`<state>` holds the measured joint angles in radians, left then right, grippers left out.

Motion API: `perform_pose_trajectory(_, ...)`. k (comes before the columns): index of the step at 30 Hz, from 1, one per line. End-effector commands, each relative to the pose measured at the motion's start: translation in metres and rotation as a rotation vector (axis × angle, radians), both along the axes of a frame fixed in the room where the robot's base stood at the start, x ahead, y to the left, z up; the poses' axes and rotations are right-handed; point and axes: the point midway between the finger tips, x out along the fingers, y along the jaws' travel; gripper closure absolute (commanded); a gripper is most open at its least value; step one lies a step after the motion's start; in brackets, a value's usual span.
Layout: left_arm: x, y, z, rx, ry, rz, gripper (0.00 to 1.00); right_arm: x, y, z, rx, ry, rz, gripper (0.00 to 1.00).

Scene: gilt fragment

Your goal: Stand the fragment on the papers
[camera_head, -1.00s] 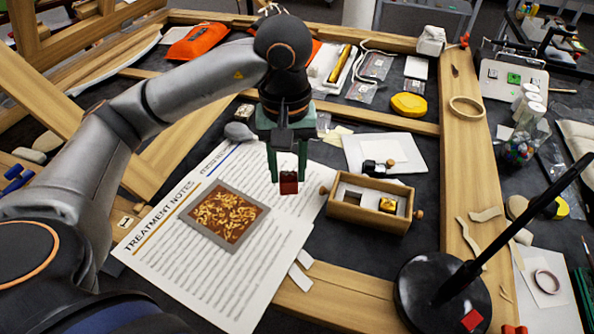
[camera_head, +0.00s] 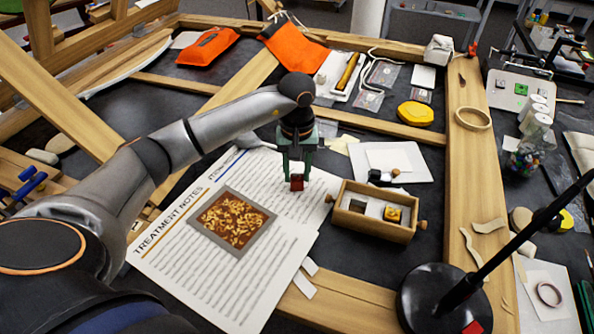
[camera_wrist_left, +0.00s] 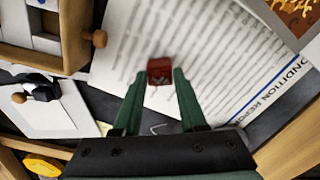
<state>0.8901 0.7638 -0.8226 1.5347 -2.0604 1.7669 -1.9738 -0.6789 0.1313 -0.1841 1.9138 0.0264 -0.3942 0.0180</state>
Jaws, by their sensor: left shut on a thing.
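The fragment (camera_head: 297,183) is a small dark red block. My left gripper (camera_head: 297,176) points down and is shut on it, over the far right part of the printed papers (camera_head: 215,290). In the left wrist view the red fragment (camera_wrist_left: 160,71) sits between the green fingertips (camera_wrist_left: 158,75), with the printed papers (camera_wrist_left: 190,40) behind it. I cannot tell whether its bottom touches the papers. My right gripper is not in view.
A wooden box (camera_head: 372,230) with a gold-topped block stands just right of the fragment. A white sheet (camera_head: 425,165) lies behind it. A black lamp base (camera_head: 440,300) stands front right.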

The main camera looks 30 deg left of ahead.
Motion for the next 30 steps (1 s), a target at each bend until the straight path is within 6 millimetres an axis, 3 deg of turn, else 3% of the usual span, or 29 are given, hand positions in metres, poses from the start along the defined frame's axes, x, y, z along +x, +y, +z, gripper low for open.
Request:
perform_pose_trajectory(12,0.0004,0.0003,-0.0111,0.000,-0.002,0.000,1.00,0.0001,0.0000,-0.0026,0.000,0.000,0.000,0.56)
perform_pose_trajectory(13,0.0003,0.0002,-0.0108,0.000,-0.002,0.000,0.58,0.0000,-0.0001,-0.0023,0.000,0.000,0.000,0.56)
perform_pose_trajectory(21,0.0002,0.0000,-0.0094,0.000,-0.002,0.000,0.29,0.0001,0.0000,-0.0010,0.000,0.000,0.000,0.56)
perform_pose_trajectory(30,0.0002,-0.0001,-0.0060,0.000,-0.003,0.000,0.29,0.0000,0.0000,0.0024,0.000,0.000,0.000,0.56)
